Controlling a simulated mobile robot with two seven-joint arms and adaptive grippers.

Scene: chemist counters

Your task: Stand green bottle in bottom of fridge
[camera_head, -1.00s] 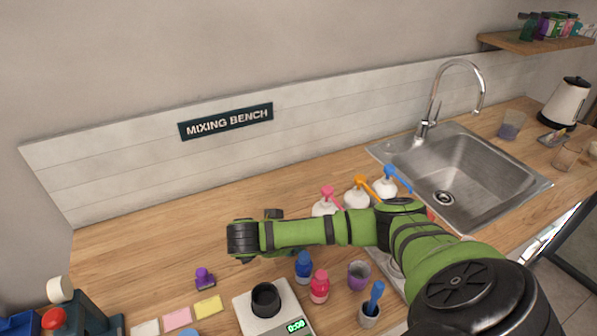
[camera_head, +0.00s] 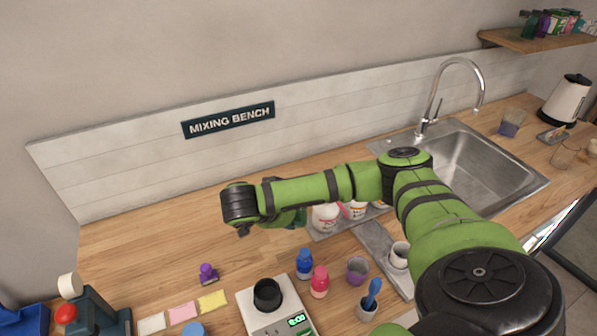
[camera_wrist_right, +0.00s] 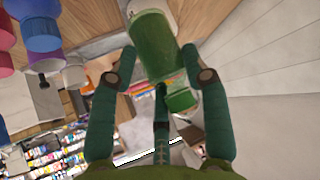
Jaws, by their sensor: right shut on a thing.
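The green bottle (camera_wrist_right: 150,45) shows in the right wrist view, between the two fingers of my right gripper (camera_wrist_right: 160,70). The gripper is shut on it. Its green cap end (camera_wrist_right: 181,100) points toward the palm, and a white part shows at its far end. In the head view my right arm reaches left across the mixing bench. The wrist hides most of the gripper there, and I cannot clearly make out the bottle. My left gripper is not in view. No fridge can be made out.
A sink (camera_head: 475,165) is at right. The bench's back left is clear.

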